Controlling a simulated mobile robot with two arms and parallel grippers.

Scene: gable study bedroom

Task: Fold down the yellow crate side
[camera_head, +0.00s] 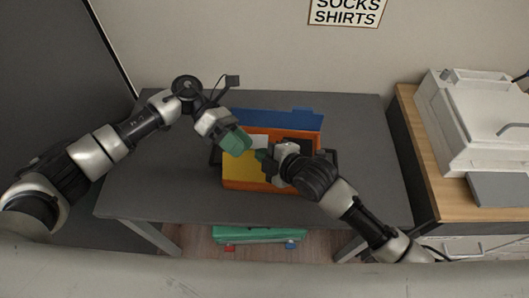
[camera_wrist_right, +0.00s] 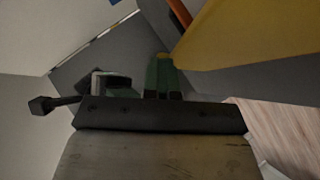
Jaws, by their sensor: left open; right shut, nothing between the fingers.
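The crate stands on the grey table, with an orange wall (camera_head: 268,187) along its front edge. Its yellow side (camera_head: 240,168) shows at the left of the crate as a broad panel; its exact angle is hard to tell. It also shows large in the right wrist view (camera_wrist_right: 255,35). A blue side (camera_head: 285,121) stands along the back. My left gripper (camera_head: 237,144) is open above the upper part of the yellow side. My right gripper (camera_head: 262,156) is shut and empty, close to the yellow side's right edge. My right fingers (camera_wrist_right: 164,76) partly show beside it; contact cannot be told.
The grey table (camera_head: 150,190) is clear left of the crate. A wooden-topped cabinet with a white printer (camera_head: 475,125) stands at the right. A green box (camera_head: 255,235) is on the floor below the table. A wall sign (camera_head: 346,12) hangs behind.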

